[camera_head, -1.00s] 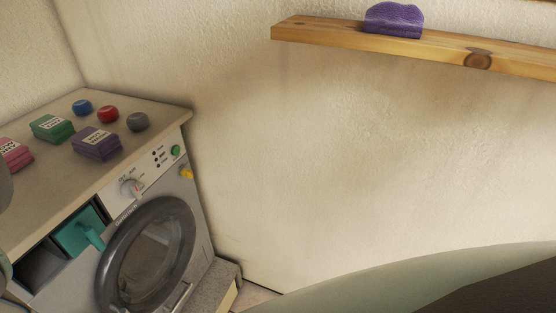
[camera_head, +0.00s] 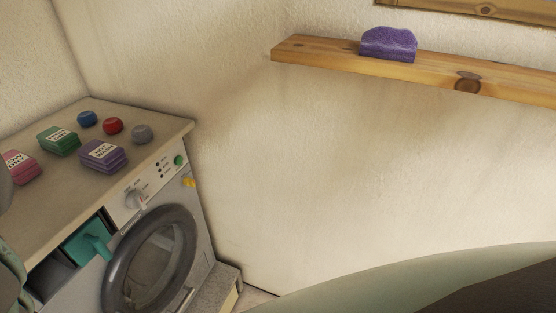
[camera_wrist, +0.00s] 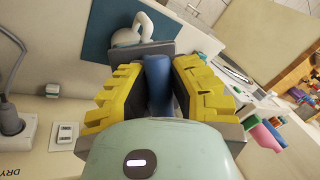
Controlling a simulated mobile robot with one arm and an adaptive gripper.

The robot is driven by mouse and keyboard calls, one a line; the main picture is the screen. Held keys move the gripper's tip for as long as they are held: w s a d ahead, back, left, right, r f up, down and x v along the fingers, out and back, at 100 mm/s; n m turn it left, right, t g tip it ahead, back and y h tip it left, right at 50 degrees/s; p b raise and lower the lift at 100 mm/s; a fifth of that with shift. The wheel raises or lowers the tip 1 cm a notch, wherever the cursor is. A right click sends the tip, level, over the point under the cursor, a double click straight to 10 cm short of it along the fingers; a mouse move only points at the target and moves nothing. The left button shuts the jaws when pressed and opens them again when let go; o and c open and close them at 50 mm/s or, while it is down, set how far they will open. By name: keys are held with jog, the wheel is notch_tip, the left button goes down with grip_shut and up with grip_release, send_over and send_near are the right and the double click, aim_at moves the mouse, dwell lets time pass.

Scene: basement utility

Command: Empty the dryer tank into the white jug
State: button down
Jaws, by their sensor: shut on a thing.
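In the wrist view my gripper (camera_wrist: 160,78), with yellow ridged fingers, is shut on a blue handle (camera_wrist: 158,82). A grey block (camera_wrist: 178,48) at the far end of this handle looks like the dryer tank; most of it is hidden behind the fingers. Beyond it a white rounded thing with a looped handle, which looks like the white jug (camera_wrist: 143,28), stands on a blue mat (camera_wrist: 98,30). In the head view the dryer (camera_head: 195,222) has a dark open slot (camera_head: 50,275) left of a teal drawer (camera_head: 85,243). My gripper is outside the head view.
Soap-like blocks, one of them purple (camera_head: 103,156), and several round knobs or pucks lie on the counter (camera_head: 75,195). A wooden shelf (camera_head: 430,72) with a purple sponge (camera_head: 388,43) is on the wall. A plug (camera_wrist: 10,118) and a switch (camera_wrist: 65,135) show at left in the wrist view.

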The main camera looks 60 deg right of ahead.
jog(key=shift+s+d+f+t+y+b, duration=0.5)
jog(key=shift+s+f+t+y+b, duration=0.1)
jog(key=shift+s, duration=0.15)
jog(key=shift+s+d+r, duration=0.1)
jog(key=shift+s+d, duration=0.1)
